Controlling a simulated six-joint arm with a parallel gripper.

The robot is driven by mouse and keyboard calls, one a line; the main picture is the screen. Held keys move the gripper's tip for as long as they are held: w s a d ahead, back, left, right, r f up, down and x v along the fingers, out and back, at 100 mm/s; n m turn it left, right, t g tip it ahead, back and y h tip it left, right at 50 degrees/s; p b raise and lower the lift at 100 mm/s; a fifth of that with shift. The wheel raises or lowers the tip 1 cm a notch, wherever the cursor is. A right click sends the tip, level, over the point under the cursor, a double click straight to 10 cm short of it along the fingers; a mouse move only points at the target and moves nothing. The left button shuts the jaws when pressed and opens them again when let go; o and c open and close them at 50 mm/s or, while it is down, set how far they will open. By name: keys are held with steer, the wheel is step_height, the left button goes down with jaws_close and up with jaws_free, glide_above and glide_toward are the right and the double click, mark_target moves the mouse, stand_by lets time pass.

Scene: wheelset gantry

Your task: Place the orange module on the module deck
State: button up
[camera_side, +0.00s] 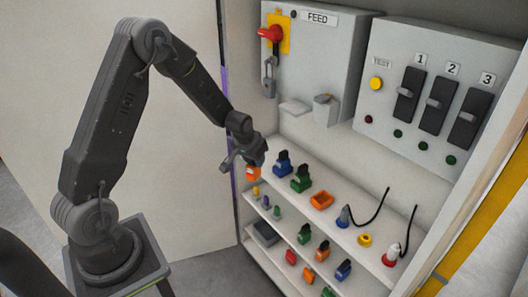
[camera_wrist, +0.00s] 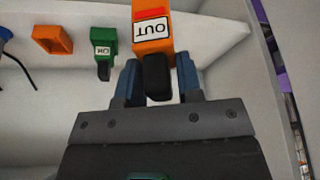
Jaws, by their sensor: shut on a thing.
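The orange module (camera_wrist: 151,38) has a white label reading OUT, upside down in the wrist view, and a black grip (camera_wrist: 157,76). My gripper (camera_wrist: 158,84) is shut on that black grip, one finger on each side. In the side view my gripper (camera_side: 243,157) is at the left end of the top shelf, and the orange module (camera_side: 253,174) shows just below it, partly hidden. I cannot tell whether the module touches the shelf. Which surface is the module deck is not marked.
On the top shelf stand a blue module (camera_side: 282,164), a green module (camera_side: 302,180), an orange tray (camera_side: 321,200) and a yellow ring (camera_side: 365,239). Cabled plugs stand to the right. Lower shelves hold a grey box (camera_side: 265,234) and several coloured modules. Switch boxes (camera_side: 310,60) stand behind.

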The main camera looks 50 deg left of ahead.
steer(key=w+a, duration=1.3)
steer(key=a, duration=0.1)
steer(key=f, duration=0.6)
steer(key=shift+w+d+f, duration=0.1)
steer(key=shift+w+f, duration=0.1)
steer(key=shift+w, duration=0.05)
steer(key=shift+w+f, duration=0.2)
steer(key=shift+f, duration=0.1)
steer(key=shift+f, duration=0.1)
steer(key=o, duration=1)
